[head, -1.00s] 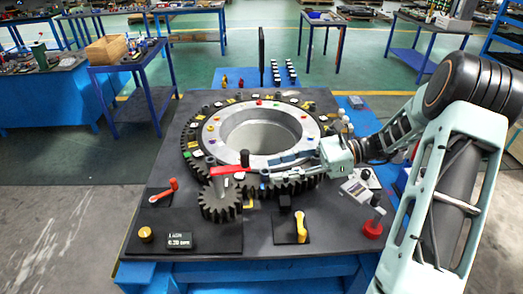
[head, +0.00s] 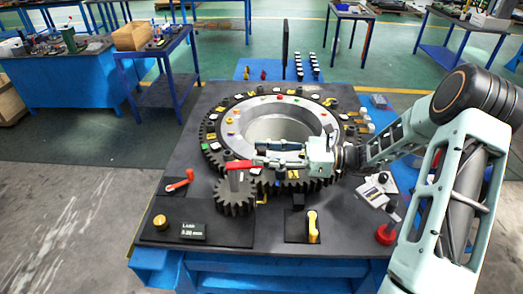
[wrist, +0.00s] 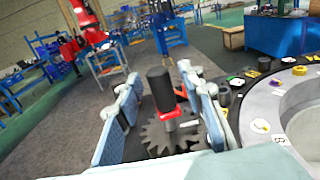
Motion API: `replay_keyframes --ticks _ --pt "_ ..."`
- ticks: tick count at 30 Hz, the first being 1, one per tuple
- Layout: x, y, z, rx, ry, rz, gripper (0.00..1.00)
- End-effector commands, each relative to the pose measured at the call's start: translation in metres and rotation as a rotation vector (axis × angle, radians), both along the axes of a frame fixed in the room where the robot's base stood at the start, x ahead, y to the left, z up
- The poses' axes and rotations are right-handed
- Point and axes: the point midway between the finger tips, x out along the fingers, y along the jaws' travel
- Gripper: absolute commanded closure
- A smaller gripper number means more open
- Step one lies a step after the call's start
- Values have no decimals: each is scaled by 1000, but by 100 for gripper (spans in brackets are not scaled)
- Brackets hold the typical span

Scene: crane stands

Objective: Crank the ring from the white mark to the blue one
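The large ring (head: 240,142) lies flat on the dark bench top, with coloured dots and small tags around it. A white tag (wrist: 260,127) shows on it in the wrist view; I cannot pick out a blue mark. A small pinion gear (head: 235,197) meshes at its front left. Above the pinion is a red crank arm (head: 238,166); its upright black handle (wrist: 161,90) shows in the wrist view. My gripper (head: 262,156) is at the crank's handle end. Its fingers (wrist: 163,115) stand apart on both sides of the handle, with gaps visible.
In front are a display box (head: 192,230), a yellow knob (head: 160,221), a yellow lever (head: 312,226) and a red lever (head: 178,182). A red button (head: 386,233) stands at the right under my arm. A dark upright panel (head: 285,52) stands behind the ring.

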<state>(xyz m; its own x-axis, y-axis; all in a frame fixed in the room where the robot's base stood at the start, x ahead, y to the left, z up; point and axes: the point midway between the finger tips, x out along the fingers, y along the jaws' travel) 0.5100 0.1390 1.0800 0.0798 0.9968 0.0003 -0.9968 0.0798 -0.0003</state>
Motion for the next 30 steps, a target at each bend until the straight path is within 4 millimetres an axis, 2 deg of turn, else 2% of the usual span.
replay_keyframes --ticks 3,11,21,30 --pt "0 7 0 0 0 0 64" --pt "1 8 0 0 0 -1 64" --pt "1 8 0 0 0 0 100" --pt "1 8 0 0 0 -1 100"
